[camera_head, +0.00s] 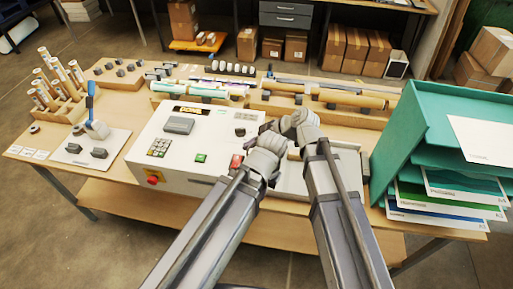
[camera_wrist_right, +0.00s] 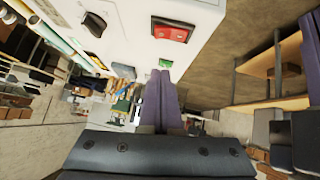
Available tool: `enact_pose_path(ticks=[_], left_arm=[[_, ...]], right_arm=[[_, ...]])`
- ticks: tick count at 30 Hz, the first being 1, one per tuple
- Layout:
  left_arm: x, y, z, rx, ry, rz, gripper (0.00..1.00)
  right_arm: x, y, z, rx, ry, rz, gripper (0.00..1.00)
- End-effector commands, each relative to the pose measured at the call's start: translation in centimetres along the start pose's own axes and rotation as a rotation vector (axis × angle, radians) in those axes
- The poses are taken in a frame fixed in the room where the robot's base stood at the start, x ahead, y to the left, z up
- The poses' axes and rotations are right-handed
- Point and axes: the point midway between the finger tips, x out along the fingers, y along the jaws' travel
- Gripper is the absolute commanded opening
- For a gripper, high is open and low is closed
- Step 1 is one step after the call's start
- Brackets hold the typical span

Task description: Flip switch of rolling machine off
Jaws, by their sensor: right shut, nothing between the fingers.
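The rolling machine (camera_head: 190,120) is a white box on the table, with its control panel facing up. Its red switch (camera_head: 236,161) sits near the panel's front edge, just left of my left gripper (camera_head: 265,153); the same switch shows large in the right wrist view (camera_wrist_right: 174,31). My right gripper (camera_head: 268,128) is over the panel, behind the left one and pointing left. In the right wrist view its purple fingers (camera_wrist_right: 165,98) are shut and empty, apart from the switch. My left gripper's fingertips are hard to make out.
A green button (camera_head: 201,158), a black knob (camera_head: 240,132), a keypad (camera_head: 159,147) and a red-yellow emergency stop (camera_head: 152,177) are on the machine. A teal tray rack (camera_head: 400,130) stands close on the right. Rolls (camera_head: 335,98) lie behind.

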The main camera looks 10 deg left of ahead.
Motion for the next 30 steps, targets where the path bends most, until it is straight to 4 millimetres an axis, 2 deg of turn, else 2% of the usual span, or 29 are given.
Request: enact_pose_path(ticks=[1,7,16,30], left_arm=[[1.5,0.1,-0.1,0.0,0.0,0.0,0.0],[4.1,0.4,-0.3,-0.002,0.002,0.0,0.0],[6.6,0.6,-0.5,-0.004,0.003,0.0,0.0],[7.0,0.6,-0.5,-0.005,0.003,0.0,0.0]], right_arm=[[1.7,0.0,0.5,-0.003,0.0,-0.001,0.0],[5.4,0.0,0.5,-0.002,0.0,0.0,0.0],[6.9,0.0,2.5,0.0,0.0,0.001,0.0],[7.2,0.0,2.8,0.0,0.0,0.001,0.0]])
